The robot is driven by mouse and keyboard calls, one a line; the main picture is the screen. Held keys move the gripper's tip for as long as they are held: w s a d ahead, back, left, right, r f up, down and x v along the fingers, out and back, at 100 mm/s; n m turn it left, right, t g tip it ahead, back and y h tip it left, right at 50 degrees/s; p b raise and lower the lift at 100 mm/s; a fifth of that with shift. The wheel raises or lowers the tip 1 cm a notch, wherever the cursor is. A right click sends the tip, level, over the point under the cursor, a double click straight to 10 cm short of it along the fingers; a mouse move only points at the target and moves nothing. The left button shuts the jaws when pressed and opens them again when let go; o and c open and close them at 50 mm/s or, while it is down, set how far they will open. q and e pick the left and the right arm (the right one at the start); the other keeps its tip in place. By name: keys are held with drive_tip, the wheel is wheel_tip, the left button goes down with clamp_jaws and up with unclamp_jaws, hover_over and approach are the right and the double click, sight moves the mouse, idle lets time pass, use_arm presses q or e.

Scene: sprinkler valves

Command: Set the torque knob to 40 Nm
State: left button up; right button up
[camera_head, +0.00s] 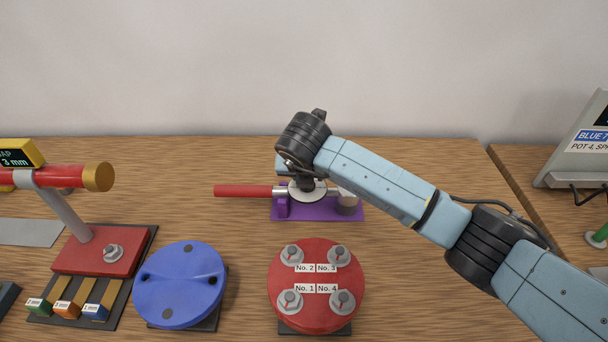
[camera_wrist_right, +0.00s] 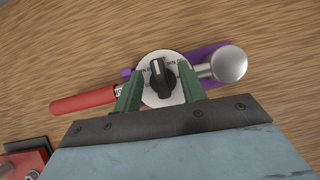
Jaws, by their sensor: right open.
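The torque knob (camera_wrist_right: 161,78) is a black pointer knob on a white round dial (camera_wrist_right: 152,97) in the right wrist view. The dial's printed marks are too small to read surely. In the head view my right arm hides the knob, and only part of the white dial (camera_head: 311,195) shows. My right gripper (camera_wrist_right: 158,85) is open, its two green fingers on either side of the knob, apparently not touching it. My left gripper is not in view.
Nearer are a red disc with several bolts (camera_head: 316,272), a blue round cap (camera_head: 180,284), and a red-based stand (camera_head: 105,249). A monitor (camera_head: 578,150) stands far right. Wood behind the purple stand is clear.

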sight(306, 195)
drive_tip(key=p+v, duration=0.3)
drive_tip(key=v, duration=0.1)
drive_tip(key=shift+s+r, duration=0.1)
drive_tip(key=shift+r, duration=0.2)
drive_tip(key=shift+s+r, duration=0.35)
drive_tip(key=shift+r, duration=0.1)
